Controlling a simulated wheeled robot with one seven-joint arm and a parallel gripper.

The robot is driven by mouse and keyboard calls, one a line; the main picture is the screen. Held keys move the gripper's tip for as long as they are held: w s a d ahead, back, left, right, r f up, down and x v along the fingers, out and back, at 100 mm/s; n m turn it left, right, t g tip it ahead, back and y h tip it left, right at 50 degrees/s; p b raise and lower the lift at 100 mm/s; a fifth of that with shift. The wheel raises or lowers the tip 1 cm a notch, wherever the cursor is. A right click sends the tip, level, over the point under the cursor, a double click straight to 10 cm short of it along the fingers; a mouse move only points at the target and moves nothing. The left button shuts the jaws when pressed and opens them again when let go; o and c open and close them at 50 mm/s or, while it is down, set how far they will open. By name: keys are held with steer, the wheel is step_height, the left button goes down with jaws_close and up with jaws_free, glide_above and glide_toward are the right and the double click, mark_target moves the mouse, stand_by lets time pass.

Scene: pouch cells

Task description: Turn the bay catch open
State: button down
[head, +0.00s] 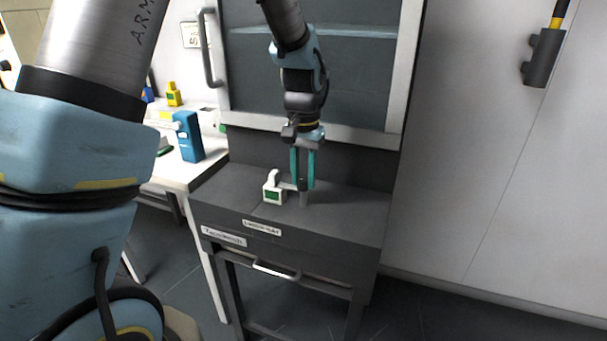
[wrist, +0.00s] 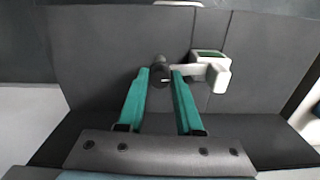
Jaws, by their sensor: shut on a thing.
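On the dark bench top stands a white block with a green panel (head: 274,192), also seen in the wrist view (wrist: 211,66). A white arm (wrist: 184,73) reaches from it toward a dark round knob (wrist: 161,72), which I take as the bay catch's grip. The fingers partly hide the arm in the head view.
A framed glass sash (head: 310,85) with a side handle (head: 208,55) stands behind my gripper. A silver front handle (head: 275,269) lies below the bench edge. A white side table (head: 178,172) with a blue box (head: 188,137) stands left. The bench top right of the post is clear.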

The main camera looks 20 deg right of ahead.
steer(key=n+p, duration=0.2)
steer(key=n, duration=0.2)
steer(key=shift+r, duration=0.15)
steer(key=n+p, duration=0.2)
steer(key=n, duration=0.2)
steer(key=shift+n, duration=0.3)
steer(key=n+p, duration=0.3)
steer(key=n, duration=0.1)
steer(key=shift+n, duration=0.3)
steer(key=shift+n+p, duration=1.15)
steer(key=shift+n, duration=0.65)
steer(key=c, duration=0.6)
jaws_free()
steer(key=shift+o, duration=0.2)
